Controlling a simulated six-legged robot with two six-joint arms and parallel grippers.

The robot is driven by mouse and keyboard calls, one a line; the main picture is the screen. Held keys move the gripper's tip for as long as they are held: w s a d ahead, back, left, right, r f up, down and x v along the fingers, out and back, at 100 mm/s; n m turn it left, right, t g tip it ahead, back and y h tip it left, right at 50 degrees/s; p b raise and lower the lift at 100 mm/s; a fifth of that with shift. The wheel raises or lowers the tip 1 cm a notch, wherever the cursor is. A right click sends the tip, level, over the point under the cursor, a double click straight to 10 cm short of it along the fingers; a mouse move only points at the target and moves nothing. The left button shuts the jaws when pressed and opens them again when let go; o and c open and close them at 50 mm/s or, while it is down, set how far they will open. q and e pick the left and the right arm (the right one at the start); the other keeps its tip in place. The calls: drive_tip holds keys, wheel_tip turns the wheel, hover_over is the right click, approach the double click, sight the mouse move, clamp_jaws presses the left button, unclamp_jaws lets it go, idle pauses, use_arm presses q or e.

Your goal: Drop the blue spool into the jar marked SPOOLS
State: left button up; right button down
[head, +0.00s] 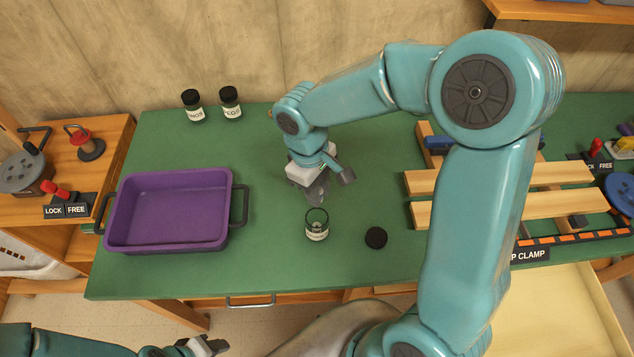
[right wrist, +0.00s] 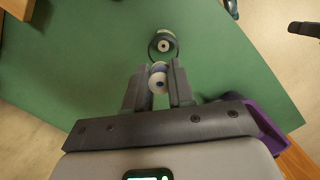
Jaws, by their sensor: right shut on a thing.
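My right gripper (head: 317,193) points down over the green bench, just behind the open glass jar (head: 317,231). In the right wrist view its fingers (right wrist: 158,88) are shut on the blue spool (right wrist: 158,79), whose pale end disc with a dark centre shows, with a little blue. The head view does not show the spool clearly. The jar (right wrist: 163,43) lies just beyond the fingertips in the wrist view, with a pale round thing inside. Its label is too small to read surely. My left gripper (head: 207,346) is low at the left, away from the bench; its jaws are unclear.
A black lid (head: 376,237) lies right of the jar. A purple tray (head: 118,222) stands at the left. Two black-capped labelled jars, one (head: 193,106) beside the other (head: 230,102), stand at the back. Wooden slats (head: 560,204) and a blue disc (head: 621,191) are at the right.

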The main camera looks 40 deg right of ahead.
sight(317, 224)
drive_tip(key=shift+s+a+f, duration=0.15)
drive_tip(key=shift+f+b, duration=0.25)
drive_tip(key=shift+b, duration=0.05)
drive_tip(key=shift+w+f+b, duration=0.2)
drive_tip(key=shift+f+b, duration=0.35)
drive_tip(key=shift+f, duration=0.3)
wheel_tip(317, 224, down, 4)
drive_tip(key=b, duration=0.3)
drive_tip(key=shift+r, duration=0.25)
drive_tip(key=shift+s, duration=0.1)
drive_tip(key=shift+r, duration=0.1)
